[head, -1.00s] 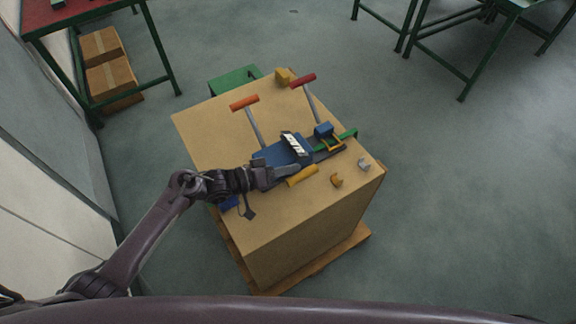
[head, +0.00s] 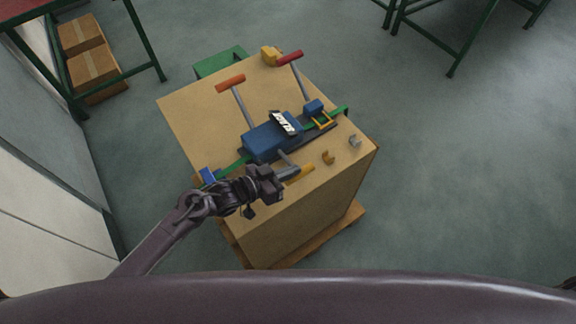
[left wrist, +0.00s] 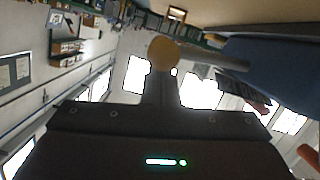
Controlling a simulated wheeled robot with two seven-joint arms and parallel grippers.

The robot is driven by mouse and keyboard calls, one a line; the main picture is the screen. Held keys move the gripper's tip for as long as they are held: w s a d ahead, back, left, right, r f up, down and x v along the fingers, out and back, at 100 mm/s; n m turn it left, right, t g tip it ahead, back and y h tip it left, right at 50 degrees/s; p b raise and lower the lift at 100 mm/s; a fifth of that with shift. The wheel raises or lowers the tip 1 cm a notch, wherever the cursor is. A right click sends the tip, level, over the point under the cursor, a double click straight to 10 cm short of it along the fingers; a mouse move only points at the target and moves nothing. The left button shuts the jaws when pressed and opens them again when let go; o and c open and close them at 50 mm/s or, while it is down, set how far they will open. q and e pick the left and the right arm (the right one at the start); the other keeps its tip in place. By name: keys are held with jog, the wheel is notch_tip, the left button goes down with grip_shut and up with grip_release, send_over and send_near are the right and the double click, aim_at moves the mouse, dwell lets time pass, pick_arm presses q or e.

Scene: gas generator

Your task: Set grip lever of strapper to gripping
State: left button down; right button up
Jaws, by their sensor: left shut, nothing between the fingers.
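The strapper (head: 262,140) is a blue tool lying on a large cardboard box, with a green strap running through it. One long lever has an orange handle (head: 230,84), another a red handle (head: 289,57); both lean toward the far side. A short grey lever with a yellow handle (head: 304,171) lies on the near side. My left gripper (head: 291,173) is shut and empty, right beside this yellow handle; contact cannot be told. In the left wrist view, the yellow round end (left wrist: 164,53) shows just past my fingertips (left wrist: 161,82), with the blue body (left wrist: 285,65) at right. My right gripper is not in view.
The cardboard box (head: 310,205) stands on a wooden pallet (head: 355,219). A yellow block (head: 270,56), a blue clip (head: 209,175) and small orange (head: 328,157) and grey (head: 354,140) pieces are on its top. Green-framed tables stand at the back; the floor at right is clear.

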pick_arm(q)
jog(key=shift+s+d+f, duration=0.1)
jog(key=shift+f, duration=0.3)
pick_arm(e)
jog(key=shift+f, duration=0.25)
pick_arm(q)
jog(key=r+p, duration=0.2)
jog(key=r, duration=0.1)
jog(key=r+p, duration=0.1)
jog(key=r, duration=0.1)
jog(key=shift+w+a+p, duration=0.2)
jog(key=shift+w+p, duration=0.1)
jog(key=shift+p, duration=0.1)
jog(key=shift+s+a+f+b, duration=0.25)
jog(key=shift+s+a+b, duration=0.2)
jog(key=shift+s+a, duration=0.1)
jog(key=shift+s+a+f+b, duration=0.2)
jog(key=shift+s+a+b, duration=0.25)
jog(key=shift+a, duration=0.1)
jog(key=b+v, duration=0.1)
jog(key=v, duration=0.6)
jog(key=shift+r, duration=0.25)
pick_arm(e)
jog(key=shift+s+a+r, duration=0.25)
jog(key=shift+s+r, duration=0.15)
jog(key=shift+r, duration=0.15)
pick_arm(q)
jog(key=shift+a, duration=0.1)
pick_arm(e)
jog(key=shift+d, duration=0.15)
